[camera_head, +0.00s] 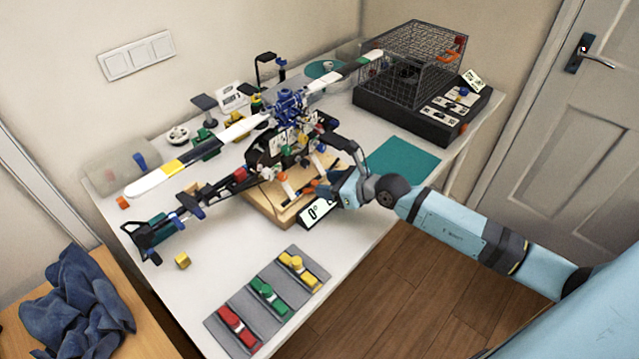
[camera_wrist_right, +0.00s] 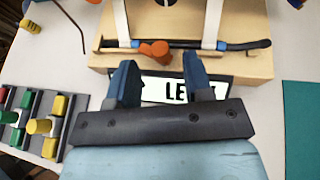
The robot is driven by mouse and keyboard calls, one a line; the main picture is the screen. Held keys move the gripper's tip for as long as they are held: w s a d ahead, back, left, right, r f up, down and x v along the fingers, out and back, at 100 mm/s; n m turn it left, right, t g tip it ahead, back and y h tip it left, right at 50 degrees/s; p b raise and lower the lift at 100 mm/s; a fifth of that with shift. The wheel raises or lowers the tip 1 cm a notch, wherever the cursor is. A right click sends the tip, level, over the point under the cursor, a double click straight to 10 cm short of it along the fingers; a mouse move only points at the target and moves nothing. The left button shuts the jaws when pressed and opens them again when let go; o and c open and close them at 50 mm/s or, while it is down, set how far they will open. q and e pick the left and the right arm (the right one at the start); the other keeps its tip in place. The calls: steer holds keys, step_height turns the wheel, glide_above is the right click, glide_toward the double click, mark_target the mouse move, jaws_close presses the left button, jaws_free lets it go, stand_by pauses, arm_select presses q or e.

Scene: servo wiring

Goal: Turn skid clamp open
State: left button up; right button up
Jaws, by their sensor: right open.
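The skid clamp shows in the right wrist view as an orange knob with a short lever (camera_wrist_right: 155,49) on the black skid bar (camera_wrist_right: 225,45). The bar lies along the wooden stand (camera_wrist_right: 110,60), with white uprights and blue bands on either side of the clamp. My right gripper (camera_wrist_right: 160,75) is open, its two dark blue fingers pointing at the clamp from the near side, one on each side of it and apart from it. In the head view the right gripper (camera_head: 332,190) is at the front right of the stand. My left gripper is not in view.
A black and white sign (camera_wrist_right: 180,90) leans at the stand's front edge, partly behind the fingers. The model helicopter's rotor (camera_head: 290,100) spreads above. A grey panel with red, green and yellow switches (camera_head: 268,290) lies front left. A green mat (camera_head: 402,158) is at right.

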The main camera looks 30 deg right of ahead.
mark_target(311, 187)
steer(key=shift+x, duration=1.6)
steer(key=shift+r, duration=0.1)
